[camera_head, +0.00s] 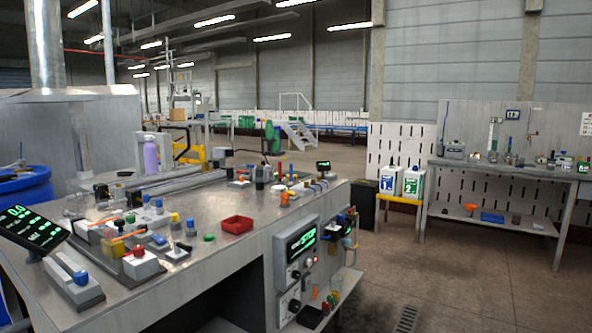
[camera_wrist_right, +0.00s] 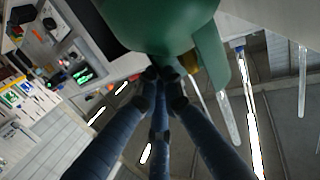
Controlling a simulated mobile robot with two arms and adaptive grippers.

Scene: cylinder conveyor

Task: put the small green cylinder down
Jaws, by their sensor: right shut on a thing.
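My right gripper (camera_wrist_right: 160,75) shows in the right wrist view, its dark blue fingers drawn together at the tips. A green rounded body (camera_wrist_right: 160,22), which I take for the small green cylinder, fills the top middle of that view, against the fingertips. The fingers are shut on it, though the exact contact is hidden. A green strip and a small yellow-brown piece (camera_wrist_right: 190,62) show beside it. Neither gripper shows in the head view.
In the head view a metal workbench (camera_head: 222,262) carries a red tray (camera_head: 237,225), a purple bottle (camera_head: 151,157), a small green piece (camera_head: 209,237) and several blocks. A control panel (camera_head: 299,245) is on its side. Open floor (camera_head: 450,285) lies right, before another bench (camera_head: 500,172).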

